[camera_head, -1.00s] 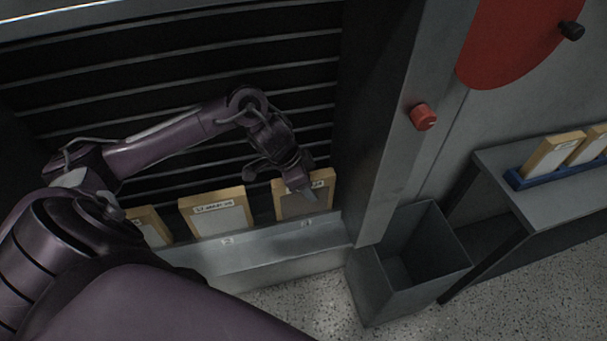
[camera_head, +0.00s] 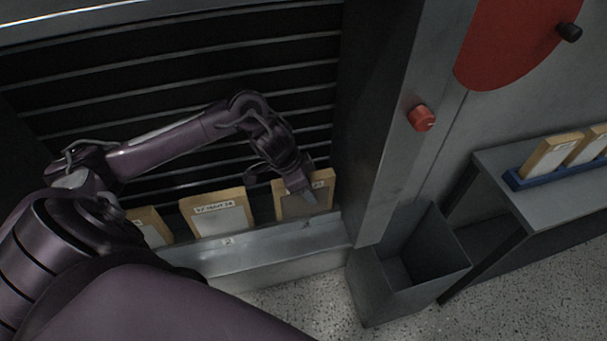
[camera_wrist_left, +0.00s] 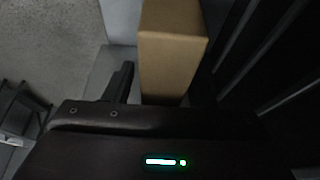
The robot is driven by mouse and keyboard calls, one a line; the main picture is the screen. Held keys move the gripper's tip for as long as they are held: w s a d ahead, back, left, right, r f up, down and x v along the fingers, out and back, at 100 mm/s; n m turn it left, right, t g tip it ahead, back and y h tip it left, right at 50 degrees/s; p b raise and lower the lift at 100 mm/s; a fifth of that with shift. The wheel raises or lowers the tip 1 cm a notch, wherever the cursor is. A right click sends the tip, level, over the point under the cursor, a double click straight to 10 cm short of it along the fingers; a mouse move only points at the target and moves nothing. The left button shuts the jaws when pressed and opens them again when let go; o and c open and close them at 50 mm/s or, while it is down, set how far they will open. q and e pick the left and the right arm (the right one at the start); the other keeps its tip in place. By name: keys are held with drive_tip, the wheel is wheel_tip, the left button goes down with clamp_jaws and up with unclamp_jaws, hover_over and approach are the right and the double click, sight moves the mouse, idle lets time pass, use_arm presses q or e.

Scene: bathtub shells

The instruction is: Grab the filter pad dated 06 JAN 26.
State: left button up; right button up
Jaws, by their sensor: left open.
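Three wood-framed filter pads stand leaning in a metal ledge: a left pad (camera_head: 152,228), partly hidden by my arm, a middle pad (camera_head: 217,222) and a right pad (camera_head: 318,201). The middle and right pads have printed labels along the top, too small to read surely; the right pad's label is partly covered. My left gripper (camera_head: 303,190) is open at the right pad, in front of its face and top edge. In the left wrist view a pad's tan frame (camera_wrist_left: 173,60) is close, with one dark finger on its left; the other finger is not clear. My right gripper is out of view.
Black slats (camera_head: 200,70) rise behind the pads. A grey post (camera_head: 395,150) with a red knob (camera_head: 421,118) stands right of the ledge (camera_head: 270,248). An open grey bin (camera_head: 410,270) is beside it. More pads stand in a blue rack (camera_head: 515,180) on a side table (camera_head: 545,205).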

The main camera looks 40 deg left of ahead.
use_arm(q)
clamp_jaws()
idle(0.3)
